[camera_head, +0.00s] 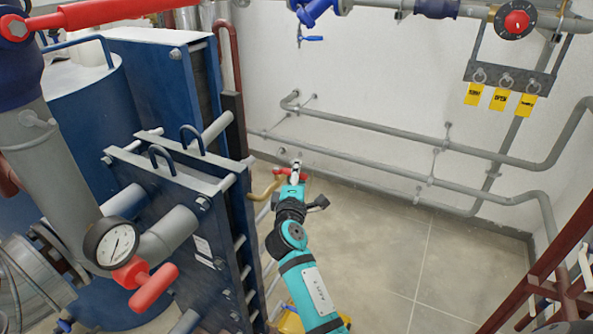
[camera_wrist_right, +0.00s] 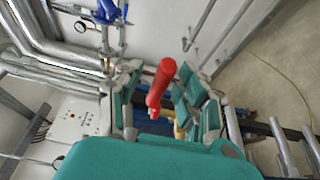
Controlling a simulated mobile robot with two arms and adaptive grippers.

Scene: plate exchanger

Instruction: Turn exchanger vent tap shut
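The vent tap's red handle (camera_head: 279,172) sits on a bent brass pipe (camera_head: 262,192) at the side of the blue plate exchanger (camera_head: 170,185). My right arm reaches up to it from the bottom, and my right gripper (camera_head: 293,170) is at the handle, partly covering it. In the right wrist view the red handle (camera_wrist_right: 160,85) lies between the spread fingers of my right gripper (camera_wrist_right: 160,100). Gaps show beside the handle, so the gripper is open around it. The tap body is mostly hidden there. My left gripper is not in view.
A pressure gauge (camera_head: 111,243) and another red handle (camera_head: 146,284) stand at the front left. Grey pipes (camera_head: 400,135) run along the white wall. Dark red framework (camera_head: 545,270) stands at the right. The tiled floor (camera_head: 395,255) right of my arm is clear.

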